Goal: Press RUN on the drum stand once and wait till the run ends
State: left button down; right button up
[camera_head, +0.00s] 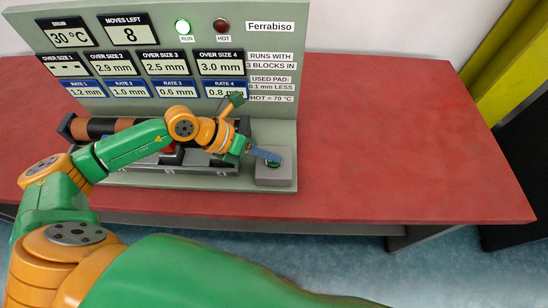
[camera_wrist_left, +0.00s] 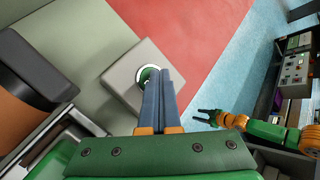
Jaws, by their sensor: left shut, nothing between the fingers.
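The drum stand (camera_head: 284,135) is a grey-green panel and base on the red table. Its green RUN button (camera_wrist_left: 148,74) sits in a pale ring on a grey box (camera_head: 274,180). My left gripper (camera_head: 275,161) is shut and empty, its fingertips at the button and partly covering it; I cannot tell whether the button is pushed in. The dark drum with a copper-coloured band (camera_head: 100,127) is partly behind my left arm. My right gripper (camera_wrist_left: 208,117) looks open and empty, away from the stand.
The panel's displays read 30 °C and 8 moves left (camera_head: 130,31); OVER SIZE 1 shows dashes, the others 2.9, 2.5 and 3.0 mm. The red table (camera_head: 400,140) is clear right of the stand. A yellow post (camera_head: 505,65) stands beyond at the right.

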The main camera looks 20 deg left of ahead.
aim_at(269, 162)
pick_arm(q)
jog(key=shift+r+p, duration=0.75)
jog(key=shift+r, duration=0.05)
notch_tip(269, 162, up, 5)
jog(key=p, duration=0.4)
jog(key=shift+r, duration=0.1)
dwell(0.5)
